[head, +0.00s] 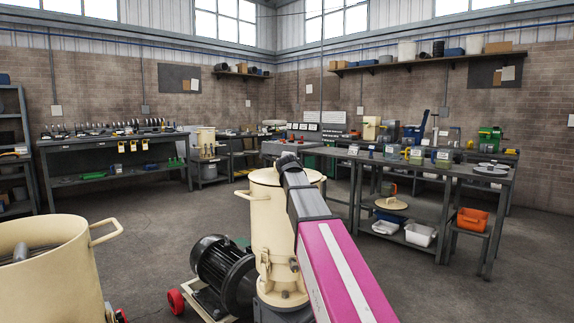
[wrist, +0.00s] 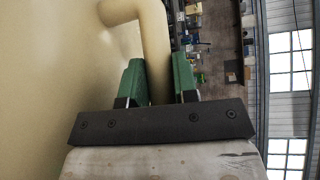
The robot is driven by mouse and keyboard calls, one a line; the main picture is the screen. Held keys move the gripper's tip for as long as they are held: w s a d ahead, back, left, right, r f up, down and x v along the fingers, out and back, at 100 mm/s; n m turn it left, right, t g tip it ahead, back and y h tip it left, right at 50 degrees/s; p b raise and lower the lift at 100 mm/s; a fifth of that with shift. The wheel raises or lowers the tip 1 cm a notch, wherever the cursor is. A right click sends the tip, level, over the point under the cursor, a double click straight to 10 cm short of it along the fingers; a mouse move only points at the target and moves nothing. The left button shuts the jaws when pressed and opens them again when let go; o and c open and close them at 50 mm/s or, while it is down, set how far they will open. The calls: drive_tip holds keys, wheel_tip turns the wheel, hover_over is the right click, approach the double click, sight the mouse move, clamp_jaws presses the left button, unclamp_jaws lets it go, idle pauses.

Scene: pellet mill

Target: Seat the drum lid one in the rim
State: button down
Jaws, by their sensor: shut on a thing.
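A cream drum (head: 265,215) with a side handle (head: 238,197) stands in the middle of the head view, partly covered by my arm. In the wrist view, my gripper (wrist: 160,78) has its green fingers on both sides of a bent cream handle (wrist: 152,40) and is shut on it. The handle joins a large smooth cream surface (wrist: 50,70) at the left, which looks like a drum wall. My gripper is hidden in the head view.
Another open cream drum (head: 55,275) stands at the near left, with something grey inside. A black motor (head: 222,265) sits beside the middle drum. White bins (head: 420,235) and an orange bin (head: 473,219) are at the right bench (head: 455,171). The floor (head: 150,220) at the left middle is clear.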

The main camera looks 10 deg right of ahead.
drive_tip(key=shift+f, duration=0.4)
idle(0.6)
drive_tip(key=shift+c, duration=1.2)
unclamp_jaws()
drive_tip(key=shift+f, duration=0.1)
drive_tip(key=shift+s, duration=0.15)
drive_tip(key=shift+f+v, duration=0.25)
drive_tip(key=shift+v, duration=1.2)
drive_tip(key=shift+f+v, duration=0.2)
drive_tip(key=shift+v, duration=1.3)
drive_tip(key=shift+f+v, duration=0.25)
drive_tip(key=shift+v, duration=1.2)
drive_tip(key=shift+s, duration=0.1)
